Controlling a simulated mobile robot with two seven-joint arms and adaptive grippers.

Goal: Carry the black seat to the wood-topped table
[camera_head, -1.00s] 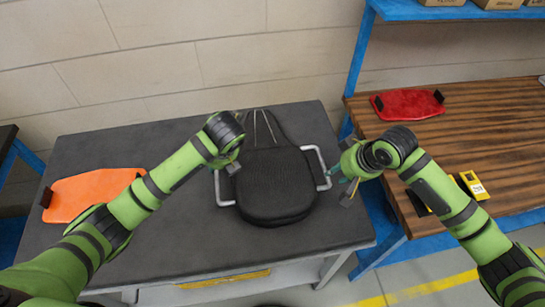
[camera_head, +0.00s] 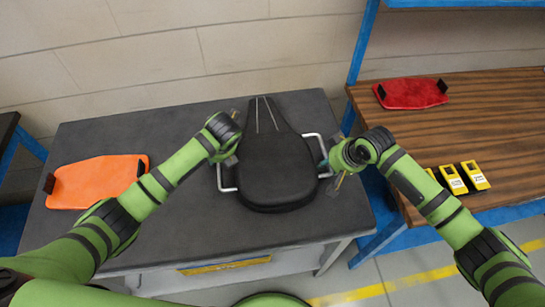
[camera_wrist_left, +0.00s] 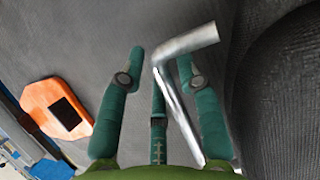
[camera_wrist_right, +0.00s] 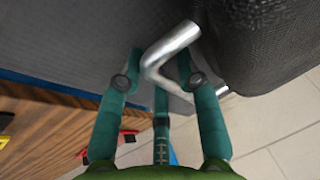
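The black seat (camera_head: 277,168) lies on the dark grey table (camera_head: 95,232), its narrow end toward the wall. A silver handle sticks out on each side: the left handle (camera_head: 220,180) and the right handle (camera_head: 322,136). My left gripper (camera_head: 232,140) is at the left handle. In the left wrist view its fingers (camera_wrist_left: 160,75) are apart, with the handle bar between them. My right gripper (camera_head: 331,166) is at the right handle. In the right wrist view its fingers (camera_wrist_right: 158,75) are apart around the bent bar. The wood-topped table (camera_head: 480,120) stands at the right.
An orange panel (camera_head: 97,181) lies on the grey table's left part. The wood-topped table holds a red panel (camera_head: 411,93) at the back and several yellow-and-black boxes (camera_head: 474,175) near its front edge. Its middle is clear. A blue post (camera_head: 361,55) stands between the tables.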

